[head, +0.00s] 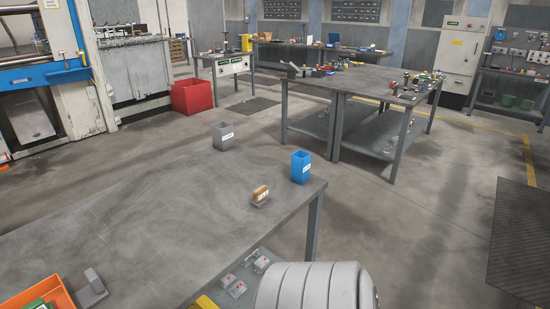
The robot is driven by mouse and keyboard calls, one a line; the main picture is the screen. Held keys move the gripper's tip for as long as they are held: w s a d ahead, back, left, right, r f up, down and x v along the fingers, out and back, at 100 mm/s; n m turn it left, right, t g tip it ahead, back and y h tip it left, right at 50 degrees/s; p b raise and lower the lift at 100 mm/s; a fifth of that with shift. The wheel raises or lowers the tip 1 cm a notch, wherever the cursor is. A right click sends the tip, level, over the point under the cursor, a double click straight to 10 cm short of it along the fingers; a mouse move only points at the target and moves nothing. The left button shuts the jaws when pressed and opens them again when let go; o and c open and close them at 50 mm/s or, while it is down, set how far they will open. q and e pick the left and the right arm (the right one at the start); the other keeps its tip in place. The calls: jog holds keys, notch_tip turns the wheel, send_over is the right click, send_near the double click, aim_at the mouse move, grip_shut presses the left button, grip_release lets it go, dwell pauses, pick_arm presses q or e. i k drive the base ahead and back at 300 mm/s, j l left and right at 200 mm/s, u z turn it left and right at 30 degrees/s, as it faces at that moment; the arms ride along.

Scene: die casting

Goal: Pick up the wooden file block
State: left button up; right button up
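A small wooden block (261,192) with a pale label on its side sits on the grey table (150,215), close to the table's right edge. It rests in or on a grey base; I cannot tell which. I take it to be the wooden file block. Nothing covers it. A rounded white part of my own body shows at the bottom of the head view, below the table edge. Neither of my grippers is in view.
A blue square bin (300,168) stands right of and behind the block. A grey bin (223,137) stands farther back. An orange bin (42,297) and a grey object (95,286) are at the front left. The middle of the table is clear.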

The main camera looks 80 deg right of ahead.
aim_at(260, 198)
jog(key=z, duration=2.3)
jog(key=u, duration=1.35)
jog(key=i+l+z, duration=0.2)
jog(key=i+l, duration=0.2)
jog(key=l, duration=0.2)
